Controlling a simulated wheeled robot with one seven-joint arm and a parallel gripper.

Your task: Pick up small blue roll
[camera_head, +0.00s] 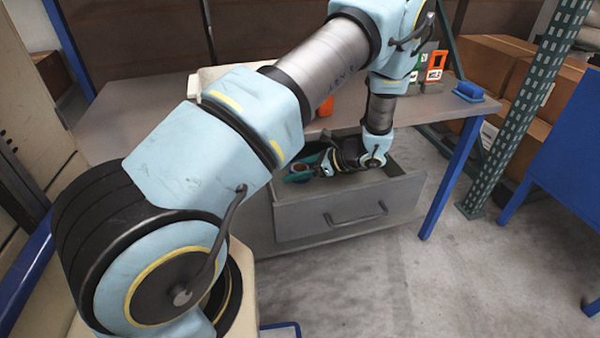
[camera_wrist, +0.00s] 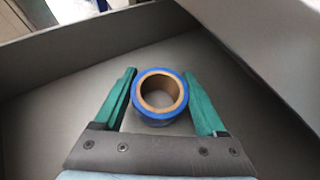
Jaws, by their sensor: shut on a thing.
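The small blue roll (camera_wrist: 144,113) has a blue outer band and a brown cardboard core with an open hole. In the wrist view it stands between the two green fingers of my gripper (camera_wrist: 160,74), with its hole facing the camera. My gripper is shut on the roll. In the head view my gripper (camera_head: 303,168) is down inside the open grey drawer (camera_head: 345,217), towards its left side. There the roll is small and partly hidden by the gripper.
The drawer's walls stand close around my gripper. The grey tabletop (camera_head: 130,108) lies above and behind the drawer. An orange device (camera_head: 436,66) and a blue object (camera_head: 468,91) sit on its right part. A green post (camera_head: 525,105) stands at right. Floor in front is clear.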

